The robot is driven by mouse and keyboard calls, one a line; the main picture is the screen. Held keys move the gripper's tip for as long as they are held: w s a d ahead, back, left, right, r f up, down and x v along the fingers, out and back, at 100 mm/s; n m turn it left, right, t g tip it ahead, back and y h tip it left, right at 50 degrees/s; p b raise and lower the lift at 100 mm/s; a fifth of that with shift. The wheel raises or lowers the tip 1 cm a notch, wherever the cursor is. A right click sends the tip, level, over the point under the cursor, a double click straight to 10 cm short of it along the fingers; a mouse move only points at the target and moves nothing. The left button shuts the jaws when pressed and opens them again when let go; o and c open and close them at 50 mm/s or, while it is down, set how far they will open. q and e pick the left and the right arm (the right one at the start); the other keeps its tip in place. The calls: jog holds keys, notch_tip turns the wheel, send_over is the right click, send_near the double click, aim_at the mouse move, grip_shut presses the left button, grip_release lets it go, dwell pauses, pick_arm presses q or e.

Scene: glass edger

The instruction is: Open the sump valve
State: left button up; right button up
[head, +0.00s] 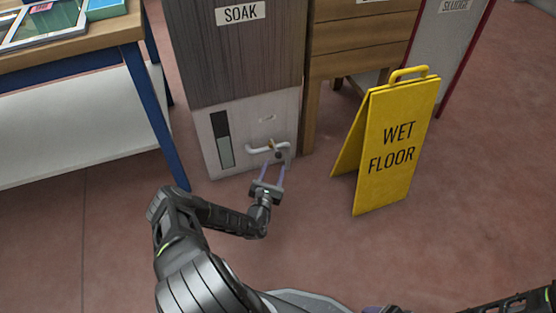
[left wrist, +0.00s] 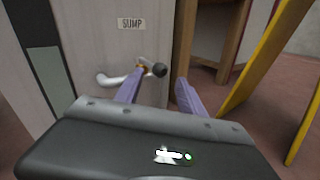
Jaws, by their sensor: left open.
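The sump valve (head: 279,155) is low on the pale lower panel of the soak cabinet. In the left wrist view it shows as a dark round knob (left wrist: 160,70) on a short lever with a brass-coloured part, beside a bent white pipe (left wrist: 112,80). A label reading SUMP (left wrist: 131,23) is above it. My left gripper (head: 270,172) is open in front of the valve, its purple fingers pointing at it. In the left wrist view (left wrist: 158,90) the knob appears between the fingertips; contact cannot be told. Only a sliver of my right gripper (head: 378,309) shows at the bottom edge.
A yellow wet floor sign (head: 397,145) stands right of the cabinet, close to the left gripper's right side. A blue-legged table (head: 150,115) is at the left. A dark level window (head: 221,138) is left of the valve.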

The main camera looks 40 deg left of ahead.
aim_at(278, 157)
pick_arm(q)
jog(key=b+x, duration=0.2)
jog(key=x, duration=0.3)
jog(key=shift+w, duration=0.25)
grip_shut()
dwell(1.2)
